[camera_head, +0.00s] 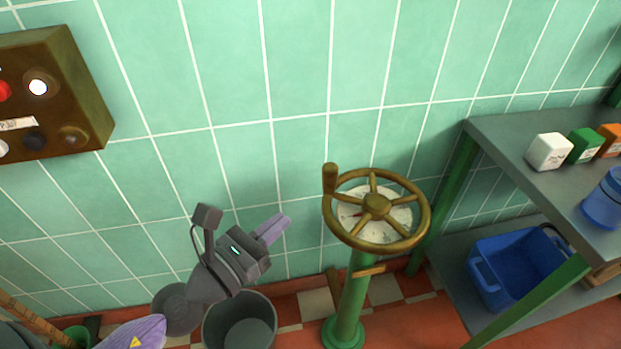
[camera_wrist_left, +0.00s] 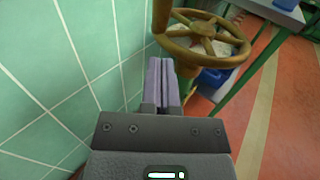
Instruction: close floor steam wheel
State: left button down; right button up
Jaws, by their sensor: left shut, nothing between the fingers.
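The brass steam wheel (camera_head: 376,206) has several spokes and an upright handle knob (camera_head: 330,179) on its left rim. It sits over a pale dial plate on a green floor pedestal (camera_head: 350,300). My left gripper (camera_head: 272,229) is left of the wheel in the head view, apart from it, shut and empty. In the left wrist view its shut fingers (camera_wrist_left: 161,84) point toward the wheel (camera_wrist_left: 207,40), whose knob (camera_wrist_left: 162,15) stands just beyond the fingertips. Whether the fingers touch it cannot be told there. My right gripper is not in view.
A metal bench (camera_head: 500,150) with white, green and orange boxes stands at the right. A blue crate (camera_head: 505,265) is on its lower shelf. A grey bucket (camera_head: 240,325) stands below my left gripper. A control box (camera_head: 60,95) hangs on the tiled wall.

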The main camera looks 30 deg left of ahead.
aim_at(323, 187)
pick_arm(q)
jog(key=p+x, duration=0.1)
jog(key=x, duration=0.8)
jog(key=shift+p, duration=0.4)
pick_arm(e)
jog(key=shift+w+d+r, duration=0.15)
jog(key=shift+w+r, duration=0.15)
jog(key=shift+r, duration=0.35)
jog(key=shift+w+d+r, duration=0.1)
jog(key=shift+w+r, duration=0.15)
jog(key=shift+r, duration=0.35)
pick_arm(q)
jog(key=shift+w+a+f+m+h+b, duration=0.1)
jog(key=shift+w+f+m+h+b, duration=0.3)
jog(key=shift+b, duration=0.35)
jog(key=shift+a+r, duration=0.15)
jog(key=shift+r, duration=0.5)
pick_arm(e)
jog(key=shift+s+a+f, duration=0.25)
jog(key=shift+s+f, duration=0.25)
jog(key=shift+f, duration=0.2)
